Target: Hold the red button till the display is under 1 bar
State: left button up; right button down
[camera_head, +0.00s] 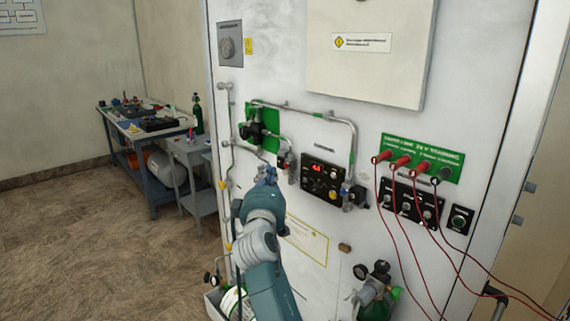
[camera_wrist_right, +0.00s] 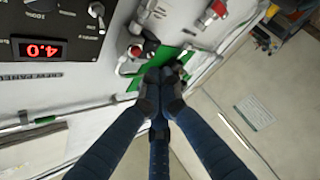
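My right gripper (camera_head: 268,174) is in front of the panel, left of the black display box. Its fingers (camera_wrist_right: 163,82) are together and look empty, apart from the button in the picture; contact cannot be told. The red display (camera_wrist_right: 41,50) is upside down in the wrist view and seems to read 0.4 when turned upright. Its digits (camera_head: 316,168) are small in the head view. My left gripper is out of view.
A green plate with a black regulator (camera_head: 254,130) and metal pipes lies close above my right gripper. Red cables (camera_head: 401,215) hang from the green plate at right. A gas cylinder (camera_head: 377,290) stands below. A workbench (camera_head: 145,125) stands at far left.

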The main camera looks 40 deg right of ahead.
aim_at(285, 166)
jog(key=shift+d, duration=0.9)
jog(key=shift+d, duration=0.1)
dwell(0.8)
jog(key=shift+w+d, duration=0.1)
jog(key=shift+d, duration=0.25)
jog(key=shift+d+p, duration=0.35)
dwell(5.5)
